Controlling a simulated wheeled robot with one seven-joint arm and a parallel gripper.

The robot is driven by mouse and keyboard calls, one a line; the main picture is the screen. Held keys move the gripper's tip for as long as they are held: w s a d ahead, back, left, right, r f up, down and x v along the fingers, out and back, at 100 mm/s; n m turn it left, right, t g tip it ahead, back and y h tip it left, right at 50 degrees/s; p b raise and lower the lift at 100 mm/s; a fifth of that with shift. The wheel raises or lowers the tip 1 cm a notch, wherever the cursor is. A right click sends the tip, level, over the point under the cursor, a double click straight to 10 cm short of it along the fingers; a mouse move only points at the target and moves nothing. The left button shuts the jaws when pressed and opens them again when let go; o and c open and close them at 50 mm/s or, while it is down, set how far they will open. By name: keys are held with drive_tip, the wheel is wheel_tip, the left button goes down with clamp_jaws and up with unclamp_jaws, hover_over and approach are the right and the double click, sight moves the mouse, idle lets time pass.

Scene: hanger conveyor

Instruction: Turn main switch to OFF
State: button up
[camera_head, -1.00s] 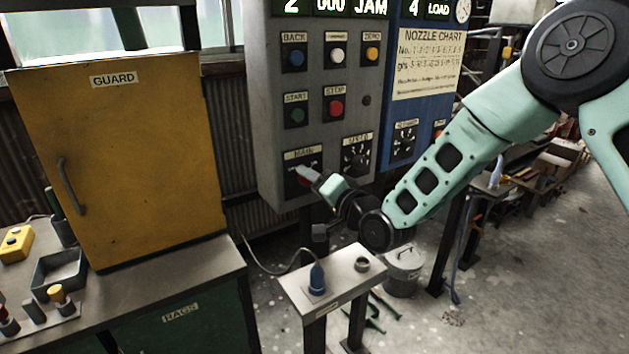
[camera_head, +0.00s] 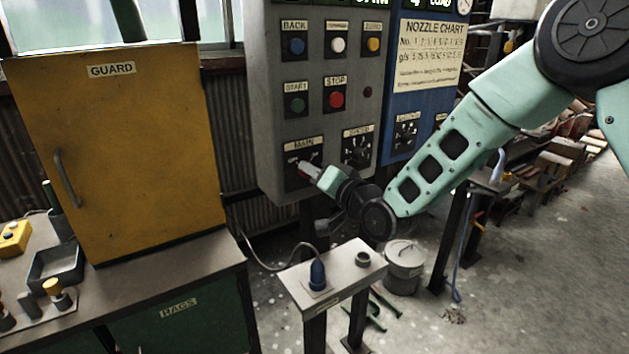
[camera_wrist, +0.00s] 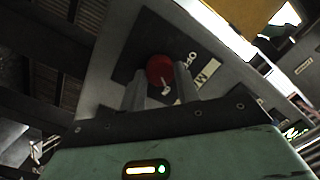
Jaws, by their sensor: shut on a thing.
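The main switch is a red rotary knob (camera_wrist: 160,70) on a dark plate under the MAIN label (camera_head: 304,145), low on the grey control panel (camera_head: 270,100). In the wrist view the knob sits between the two fingers of my gripper (camera_wrist: 160,88), with a pale mark on its face. In the head view my gripper (camera_head: 308,172) reaches the switch from the lower right and hides most of the knob. My gripper is shut on the knob. The plate's lettering is only partly readable, so I cannot tell the switch position.
The SPEED dial (camera_head: 358,150) is just right of the switch. START (camera_head: 296,104) and STOP (camera_head: 336,99) buttons are above it. A small stand with a blue plug (camera_head: 317,275) is below my arm. The yellow GUARD cabinet (camera_head: 130,150) stands at left.

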drive_tip(key=shift+s+a+n+h+b, duration=0.1)
drive_tip(key=shift+n+h+b, duration=0.3)
drive_tip(key=shift+n+b, duration=3.35)
drive_tip(key=shift+a+n+h+b, duration=0.1)
drive_tip(key=shift+n+h+b, duration=0.3)
drive_tip(key=shift+n+b, duration=3.35)
drive_tip(key=shift+r+b, duration=0.1)
drive_tip(key=shift+b, duration=0.2)
drive_tip(key=o, duration=1)
drive_tip(key=shift+c, duration=0.2)
drive_tip(key=shift+s+d, duration=0.1)
drive_tip(key=v, duration=1.7)
drive_tip(key=shift+s+b, duration=0.2)
drive_tip(key=shift+b, duration=0.1)
